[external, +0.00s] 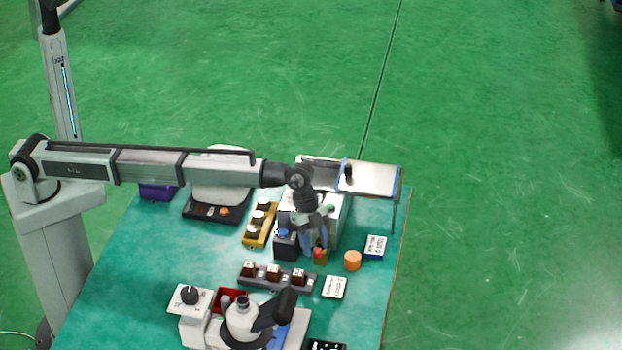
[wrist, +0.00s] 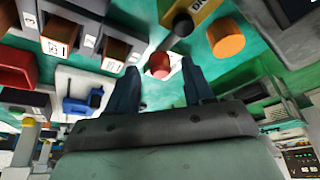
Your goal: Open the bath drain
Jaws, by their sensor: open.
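A small red knob (external: 318,253) shows at the front of the bath (external: 345,205), just below my gripper (external: 315,244). In the wrist view the red knob (wrist: 158,66) lies between the two fingertips of my gripper (wrist: 159,72), with space on both sides. My gripper is open, points down and holds nothing. A yellow plate (wrist: 205,8) with black letters, partly cut off, reads "DR" beside a dark round part (wrist: 182,24). I cannot tell whether the knob touches a finger, or how the drain is set.
An orange cylinder (external: 352,261) stands right of the knob. A dark box with a blue top (external: 285,243) is close on the left. The table's right edge is near.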

